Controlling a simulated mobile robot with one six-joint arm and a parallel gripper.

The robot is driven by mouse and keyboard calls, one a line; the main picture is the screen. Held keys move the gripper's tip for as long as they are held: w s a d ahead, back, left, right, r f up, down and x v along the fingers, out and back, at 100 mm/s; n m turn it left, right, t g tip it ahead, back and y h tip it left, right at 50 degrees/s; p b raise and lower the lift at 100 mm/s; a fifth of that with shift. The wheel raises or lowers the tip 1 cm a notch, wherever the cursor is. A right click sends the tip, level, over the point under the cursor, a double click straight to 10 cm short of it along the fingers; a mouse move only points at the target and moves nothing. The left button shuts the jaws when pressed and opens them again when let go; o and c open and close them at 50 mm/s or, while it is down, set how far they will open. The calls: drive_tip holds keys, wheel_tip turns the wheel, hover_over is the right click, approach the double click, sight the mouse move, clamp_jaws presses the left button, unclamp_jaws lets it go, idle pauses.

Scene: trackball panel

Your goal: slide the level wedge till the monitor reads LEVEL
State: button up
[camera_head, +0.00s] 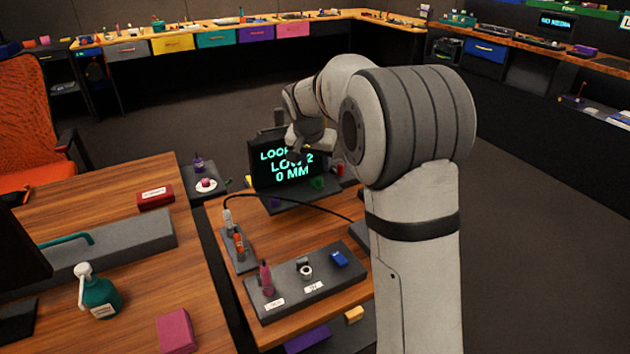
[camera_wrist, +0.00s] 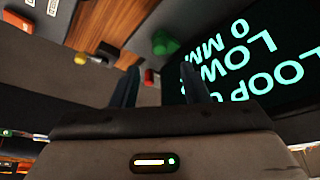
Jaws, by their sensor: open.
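A small green piece (camera_head: 318,183) sits on the dark panel (camera_head: 290,200) before the monitor, and a green piece (camera_wrist: 165,43) shows beyond the fingers in the wrist view. I cannot tell whether it is the level wedge.
A purple piece (camera_head: 274,202) sits left on the panel. A black cable (camera_head: 290,200) arches over the bench. A grey tray (camera_head: 305,288) with small items lies in front. A red piece (camera_wrist: 150,78) and a yellow one (camera_wrist: 88,60) show in the wrist view.

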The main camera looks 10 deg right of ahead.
sight(319, 178)
drive_tip(key=x, duration=0.7)
drive_tip(key=shift+f+b, duration=0.2)
drive_tip(key=shift+b, duration=0.1)
clamp_jaws()
